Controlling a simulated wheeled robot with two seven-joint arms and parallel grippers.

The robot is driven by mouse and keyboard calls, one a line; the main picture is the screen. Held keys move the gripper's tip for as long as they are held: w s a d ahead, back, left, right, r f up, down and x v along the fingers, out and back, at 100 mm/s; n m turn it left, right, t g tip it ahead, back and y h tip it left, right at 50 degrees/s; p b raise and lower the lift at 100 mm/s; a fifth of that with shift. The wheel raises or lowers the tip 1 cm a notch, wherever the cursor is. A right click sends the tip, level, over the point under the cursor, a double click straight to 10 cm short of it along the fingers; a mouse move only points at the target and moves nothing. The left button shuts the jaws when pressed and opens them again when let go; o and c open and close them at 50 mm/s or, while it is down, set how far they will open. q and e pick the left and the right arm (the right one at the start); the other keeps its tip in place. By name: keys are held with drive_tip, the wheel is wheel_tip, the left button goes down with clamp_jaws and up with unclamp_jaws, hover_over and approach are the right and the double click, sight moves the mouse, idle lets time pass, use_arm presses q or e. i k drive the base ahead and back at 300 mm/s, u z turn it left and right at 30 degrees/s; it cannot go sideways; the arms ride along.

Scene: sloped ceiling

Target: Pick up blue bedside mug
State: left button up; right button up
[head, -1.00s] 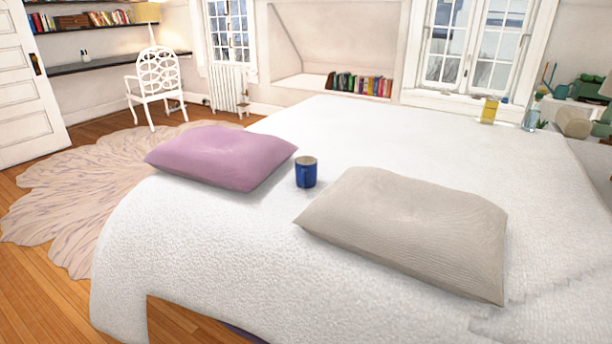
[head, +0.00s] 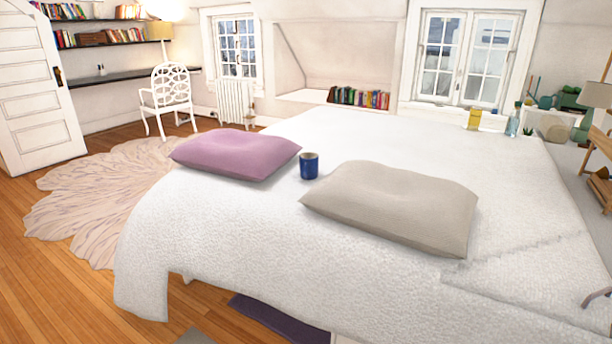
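A blue mug (head: 309,166) stands upright on the white bed (head: 220,230), in the gap between two pillows. A purple pillow (head: 235,154) lies just to its left and a beige pillow (head: 392,207) lies to its right, nearer to me. The mug is in plain view and nothing covers it. Neither of my grippers shows in the head view.
The bed's near side fills the front, with a dark purple item (head: 275,318) low beneath its edge. Wooden floor (head: 70,290) is clear at the front left, beside a pale ruffled rug (head: 95,200). A white chair (head: 168,98) stands farther back. A lamp (head: 596,97) is at right.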

sight(309, 162)
drive_tip(key=u, duration=0.55)
drive_tip(key=i, duration=0.65)
drive_tip(key=u, duration=0.35)
